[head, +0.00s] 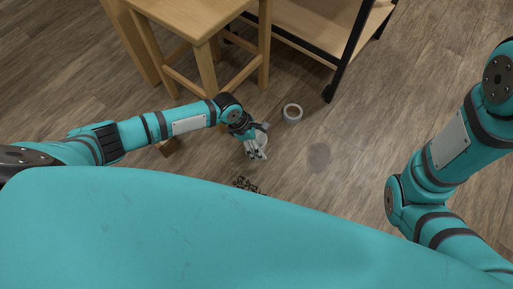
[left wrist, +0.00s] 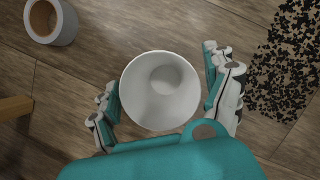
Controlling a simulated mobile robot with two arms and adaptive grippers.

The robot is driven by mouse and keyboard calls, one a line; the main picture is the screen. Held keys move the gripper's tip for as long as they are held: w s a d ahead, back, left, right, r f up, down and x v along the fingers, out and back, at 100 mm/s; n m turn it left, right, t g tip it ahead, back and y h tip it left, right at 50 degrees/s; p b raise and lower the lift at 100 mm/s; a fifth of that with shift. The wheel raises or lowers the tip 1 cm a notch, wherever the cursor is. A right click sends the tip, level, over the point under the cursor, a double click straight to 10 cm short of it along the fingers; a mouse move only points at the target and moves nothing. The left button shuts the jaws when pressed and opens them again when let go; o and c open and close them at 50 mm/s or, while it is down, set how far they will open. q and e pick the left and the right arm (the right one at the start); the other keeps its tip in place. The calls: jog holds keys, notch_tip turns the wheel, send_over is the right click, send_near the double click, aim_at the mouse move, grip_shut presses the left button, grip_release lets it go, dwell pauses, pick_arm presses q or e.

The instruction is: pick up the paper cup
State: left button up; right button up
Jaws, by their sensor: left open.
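The white paper cup (left wrist: 160,92) is seen from above in the left wrist view, with its round open mouth facing the camera. My left gripper (left wrist: 165,96) is open, with one finger on each side of the cup. In the head view the cup (head: 262,138) is partly hidden by my left gripper (head: 256,150), low over the wooden floor. My right arm shows at the right, but its gripper is out of view.
A grey-white ring-shaped roll (head: 292,113) lies beyond the cup. A wooden stool (head: 197,20) and a black-framed shelf unit (head: 300,22) stand behind. Scattered black pieces (head: 245,185) lie nearer me. The floor to the right is mostly clear, with a dark round patch (head: 318,155).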

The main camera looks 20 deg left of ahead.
pick_arm(q)
jog(key=b+x, duration=0.1)
jog(key=x, duration=0.1)
jog(key=shift+w+d+f+b, duration=0.1)
jog(key=shift+f+b, duration=0.15)
jog(key=shift+b, duration=0.05)
jog(key=shift+r, duration=0.1)
jog(key=shift+c, duration=0.2)
jog(key=c, duration=0.7)
jog(key=shift+c, duration=0.3)
